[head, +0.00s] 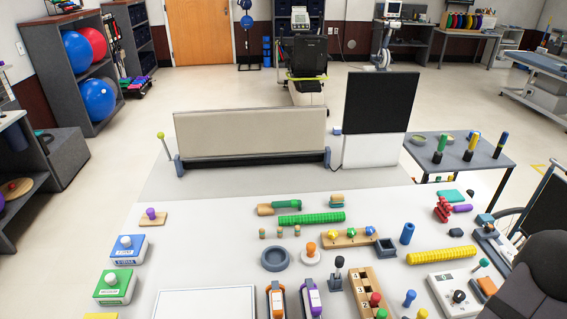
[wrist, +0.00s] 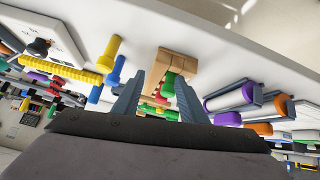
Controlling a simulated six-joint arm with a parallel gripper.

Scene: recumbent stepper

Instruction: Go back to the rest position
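My gripper (wrist: 158,80) shows in the wrist view with its two grey fingers spread apart. I see nothing held between them. Beyond the fingers is a wooden peg block (wrist: 175,60) with green and red pegs, seen past the fingertips and partly covered by them. The same peg block (head: 361,280) stands on the white table in the head view. My gripper cannot be made out in the head view. No marker for the rest position shows.
The white table (head: 210,215) holds many small items. Purple and orange cylinders in holders (wrist: 230,98) lie right of the fingers in the wrist view. A blue peg (wrist: 115,70) and a yellow ribbed bar (wrist: 65,71) are on the left. The table's left middle is fairly clear.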

